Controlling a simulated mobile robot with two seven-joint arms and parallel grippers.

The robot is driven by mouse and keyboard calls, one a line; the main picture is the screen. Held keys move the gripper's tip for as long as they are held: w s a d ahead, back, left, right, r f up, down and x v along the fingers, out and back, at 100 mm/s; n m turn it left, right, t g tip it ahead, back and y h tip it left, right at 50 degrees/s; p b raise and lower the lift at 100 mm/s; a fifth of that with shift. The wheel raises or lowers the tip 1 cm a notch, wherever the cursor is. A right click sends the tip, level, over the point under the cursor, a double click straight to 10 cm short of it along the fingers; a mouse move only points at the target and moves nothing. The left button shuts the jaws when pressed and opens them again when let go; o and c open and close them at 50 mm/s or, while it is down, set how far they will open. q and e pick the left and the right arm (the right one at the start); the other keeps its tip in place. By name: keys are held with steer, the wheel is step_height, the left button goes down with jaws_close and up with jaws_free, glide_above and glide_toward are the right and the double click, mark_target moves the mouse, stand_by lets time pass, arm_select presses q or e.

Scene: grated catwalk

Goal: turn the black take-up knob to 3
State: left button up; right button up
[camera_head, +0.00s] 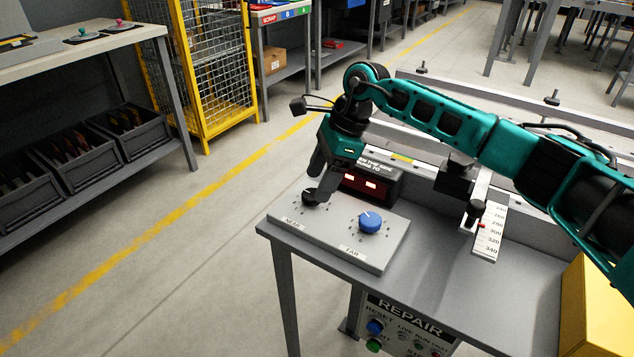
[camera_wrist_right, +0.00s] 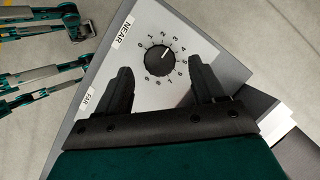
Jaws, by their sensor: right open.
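The black knob (camera_head: 311,196) sits at the left end of a light grey panel (camera_head: 384,254) on the bench. In the right wrist view the knob (camera_wrist_right: 158,62) has a ring of numbers around it, and its white mark points up and right, roughly toward the 3. My right gripper (camera_head: 322,178) is directly above the knob, pointing down, and partly hides it in the head view. In the wrist view its fingers (camera_wrist_right: 160,76) are wide apart, with the knob between and slightly beyond their tips, not touching. My left gripper is not seen.
A blue knob (camera_head: 370,222) stands right of the black one on the panel. A dark box with a red display (camera_head: 367,183) stands behind. A slider with a numbered scale (camera_head: 489,232) is to the right. The bench's front surface (camera_head: 455,290) is clear.

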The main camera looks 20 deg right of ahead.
steer(key=p+v, duration=0.1)
steer(key=v, duration=0.9)
steer(key=shift+r, duration=0.3)
